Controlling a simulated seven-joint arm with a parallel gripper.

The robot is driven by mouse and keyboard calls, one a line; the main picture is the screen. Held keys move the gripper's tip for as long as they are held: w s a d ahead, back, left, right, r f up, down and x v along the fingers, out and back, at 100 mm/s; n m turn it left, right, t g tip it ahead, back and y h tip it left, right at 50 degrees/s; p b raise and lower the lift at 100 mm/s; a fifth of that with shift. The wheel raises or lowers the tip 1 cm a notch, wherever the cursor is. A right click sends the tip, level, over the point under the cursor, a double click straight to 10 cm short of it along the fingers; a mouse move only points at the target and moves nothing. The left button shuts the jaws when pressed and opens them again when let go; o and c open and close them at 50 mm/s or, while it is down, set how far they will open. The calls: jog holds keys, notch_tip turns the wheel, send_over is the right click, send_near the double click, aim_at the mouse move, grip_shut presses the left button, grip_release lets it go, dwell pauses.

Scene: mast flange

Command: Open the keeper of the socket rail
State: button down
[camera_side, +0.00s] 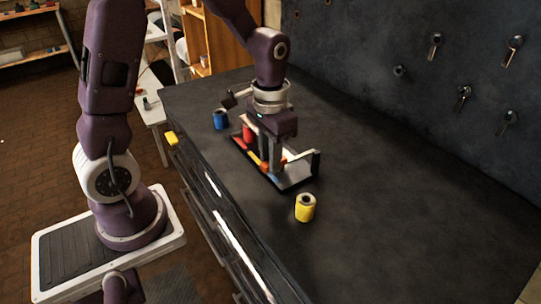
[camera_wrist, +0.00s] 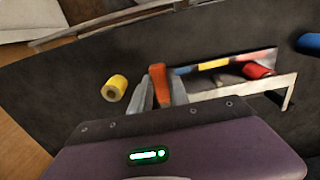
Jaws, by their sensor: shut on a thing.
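The socket rail (camera_side: 296,182) is a dark tray on the bench with coloured patches; in the wrist view its strip (camera_wrist: 232,61) shows blue, yellow and red. The keeper is a pale bar (camera_wrist: 230,91) running along the rail, with an orange grip (camera_wrist: 158,76) at its left end in the wrist view. My gripper (camera_side: 271,173) points down over the rail. In the wrist view my gripper (camera_wrist: 161,92) is shut on the orange grip, one finger on either side. A red socket (camera_side: 248,133) stands at the rail's far end, also in the wrist view (camera_wrist: 257,71). My fingers hide part of the rail.
A yellow socket (camera_side: 305,208) stands on the bench close to the rail's near end. A blue socket (camera_side: 220,119) stands beyond its far end. A dark wall with hooks (camera_side: 435,45) rises behind. The bench's right side is clear.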

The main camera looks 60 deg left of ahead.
jog(key=shift+r, duration=0.15)
jog(key=shift+w+r+g, duration=0.3)
jog(key=shift+r+g, duration=0.25)
jog(key=shift+g, duration=0.05)
jog(key=shift+w+r+g, duration=0.3)
jog(key=shift+r+g, duration=0.25)
jog(key=shift+g, duration=0.05)
jog(key=w+r+g, duration=0.1)
jog(key=r+g, duration=0.1)
jog(key=shift+w+g, duration=0.2)
jog(key=shift+g, duration=0.1)
jog(key=shift+w+r+g, duration=1.4)
jog(key=shift+w+g, duration=0.1)
jog(key=shift+g, duration=0.4)
jog(key=c, duration=1.2)
grip_release()
jog(key=shift+c, duration=0.2)
